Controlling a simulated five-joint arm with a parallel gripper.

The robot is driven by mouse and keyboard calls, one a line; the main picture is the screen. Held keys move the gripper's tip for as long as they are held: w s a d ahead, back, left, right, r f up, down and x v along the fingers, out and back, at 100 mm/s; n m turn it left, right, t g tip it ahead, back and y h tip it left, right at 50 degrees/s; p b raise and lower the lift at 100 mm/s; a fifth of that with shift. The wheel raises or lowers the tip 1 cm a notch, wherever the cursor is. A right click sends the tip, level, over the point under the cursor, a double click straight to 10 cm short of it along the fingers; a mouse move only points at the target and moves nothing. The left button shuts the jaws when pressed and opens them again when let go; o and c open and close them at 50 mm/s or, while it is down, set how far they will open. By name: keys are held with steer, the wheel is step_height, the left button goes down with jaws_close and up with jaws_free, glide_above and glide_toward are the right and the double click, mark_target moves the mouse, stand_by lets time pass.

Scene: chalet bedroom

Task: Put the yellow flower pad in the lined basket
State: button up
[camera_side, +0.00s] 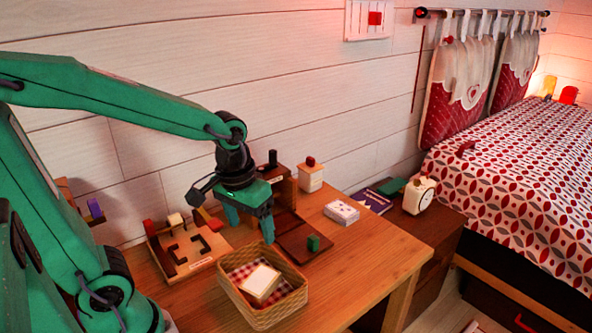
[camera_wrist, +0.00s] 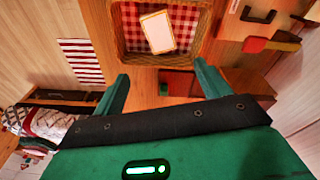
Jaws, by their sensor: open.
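The lined basket (camera_side: 243,306) is wicker with a red-and-white checked cloth. It stands near the table's front edge, and the wrist view shows its rim (camera_wrist: 150,59) at the top. A pale pad with a yellowish edge (camera_side: 261,281) lies tilted inside on the cloth; it also shows in the wrist view (camera_wrist: 158,32). No flower can be made out on it. My gripper (camera_side: 250,226) is open and empty, above the table just behind the basket. Its two spread fingers show in the wrist view (camera_wrist: 163,76), apart from the pad.
A wooden tray puzzle (camera_side: 187,248) lies left of the basket. A dark board (camera_side: 300,232) with a small green block (camera_side: 313,243) is behind it to the right. White cards (camera_side: 342,211) lie farther right. The table's front right is clear.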

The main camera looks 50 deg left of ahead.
steer(key=s+r+m+t, duration=0.3)
steer(key=s+r+t, duration=0.1)
steer(key=r, duration=0.3)
steer(key=shift+s+a, duration=0.3)
steer(key=shift+s, duration=0.1)
